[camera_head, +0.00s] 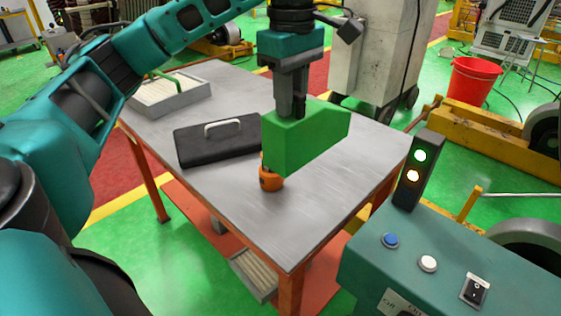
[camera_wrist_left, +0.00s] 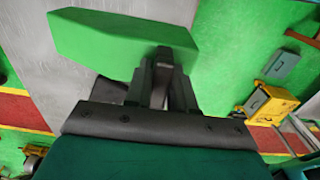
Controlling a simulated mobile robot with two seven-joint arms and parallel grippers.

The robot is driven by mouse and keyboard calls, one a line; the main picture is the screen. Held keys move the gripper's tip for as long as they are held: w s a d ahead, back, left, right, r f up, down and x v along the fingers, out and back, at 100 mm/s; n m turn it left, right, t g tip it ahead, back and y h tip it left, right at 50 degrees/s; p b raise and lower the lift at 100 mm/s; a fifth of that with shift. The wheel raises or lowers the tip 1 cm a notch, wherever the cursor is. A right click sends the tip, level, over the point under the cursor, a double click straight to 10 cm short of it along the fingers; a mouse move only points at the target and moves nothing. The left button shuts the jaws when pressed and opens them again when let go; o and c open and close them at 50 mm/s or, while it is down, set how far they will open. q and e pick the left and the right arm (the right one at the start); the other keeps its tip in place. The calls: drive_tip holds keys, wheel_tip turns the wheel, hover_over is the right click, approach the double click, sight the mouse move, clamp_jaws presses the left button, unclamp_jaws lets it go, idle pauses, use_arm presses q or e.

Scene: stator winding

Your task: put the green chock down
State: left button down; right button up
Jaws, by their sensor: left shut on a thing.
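The green chock (camera_head: 303,138) is a wedge-shaped block held above the grey table (camera_head: 240,225). My left gripper (camera_head: 291,112) comes down from above and is shut on the chock's upper part. In the left wrist view the chock (camera_wrist_left: 110,38) sticks out to the left from between the fingers of my left gripper (camera_wrist_left: 165,75). The chock looks raised off the table, partly in front of an orange object and a black case. My right gripper is not in view.
An orange round object (camera_head: 271,182) stands on the table just below the chock. A black case with a light handle (camera_head: 215,142) lies to its left. A grey tray (camera_head: 172,98) sits at the far left. The table's front part is clear. A control box with lights (camera_head: 415,165) stands at the right.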

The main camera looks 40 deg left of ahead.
sight(290, 122)
use_arm(q)
wheel_tip(290, 122, down, 17)
drive_tip(key=shift+r, duration=0.15)
idle(0.6)
drive_tip(key=shift+w, duration=0.1)
drive_tip(key=c, duration=1)
unclamp_jaws()
drive_tip(key=shift+o, duration=0.2)
wheel_tip(290, 122, up, 12)
